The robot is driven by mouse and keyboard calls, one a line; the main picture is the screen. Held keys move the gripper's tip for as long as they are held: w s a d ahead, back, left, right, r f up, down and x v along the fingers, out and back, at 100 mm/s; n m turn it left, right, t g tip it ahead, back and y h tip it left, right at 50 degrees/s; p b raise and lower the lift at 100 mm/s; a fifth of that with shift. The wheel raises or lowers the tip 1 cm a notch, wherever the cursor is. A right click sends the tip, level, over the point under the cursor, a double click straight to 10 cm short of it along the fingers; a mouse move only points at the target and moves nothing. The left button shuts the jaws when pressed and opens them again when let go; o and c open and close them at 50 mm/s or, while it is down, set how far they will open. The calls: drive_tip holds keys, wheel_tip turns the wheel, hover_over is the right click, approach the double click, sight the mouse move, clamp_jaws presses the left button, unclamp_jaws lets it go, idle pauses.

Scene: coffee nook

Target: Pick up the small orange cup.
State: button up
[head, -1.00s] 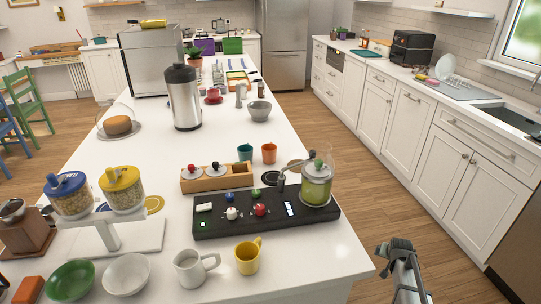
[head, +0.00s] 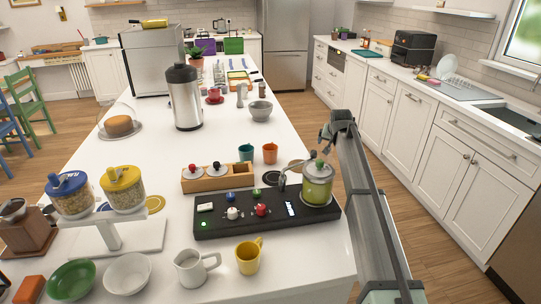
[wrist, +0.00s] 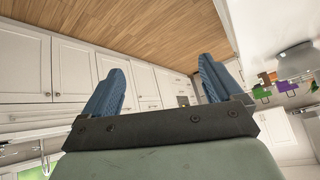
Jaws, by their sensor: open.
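The small orange cup (head: 270,153) stands upright on the white counter, just right of a teal cup (head: 246,152). My gripper (head: 325,137) is to the right of the orange cup, raised near the counter's right edge and apart from the cup. In the wrist view my gripper (wrist: 160,82) has its two blue fingers spread wide with nothing between them. The orange cup does not show clearly in the wrist view.
A black station (head: 265,225) with a green-lidded glass pot (head: 317,184) lies in front of the cups. A wooden box (head: 217,178) with two knobbed lids stands at their left front. A grey bowl (head: 260,110) is behind. Counter space left of the teal cup is clear.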

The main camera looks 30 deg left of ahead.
drive_tip(key=s+a+r+n+g+h, duration=0.1)
drive_tip(key=s+a+r+g+h, duration=0.1)
drive_tip(key=s+a+r+g, duration=0.4)
drive_tip(key=s+a+r+n+g+h, duration=0.1)
drive_tip(key=s+a+r+h, duration=0.1)
drive_tip(key=s+a+r, duration=0.7)
drive_tip(key=a+f, duration=0.1)
drive_tip(key=f, duration=0.4)
drive_tip(key=s+a+f, duration=0.1)
drive_tip(key=f, duration=0.5)
drive_tip(key=s+a+f, duration=0.1)
drive_tip(key=f, duration=0.4)
drive_tip(key=shift+s+f, duration=0.1)
drive_tip(key=shift+f, duration=0.25)
drive_tip(key=c, duration=1.1)
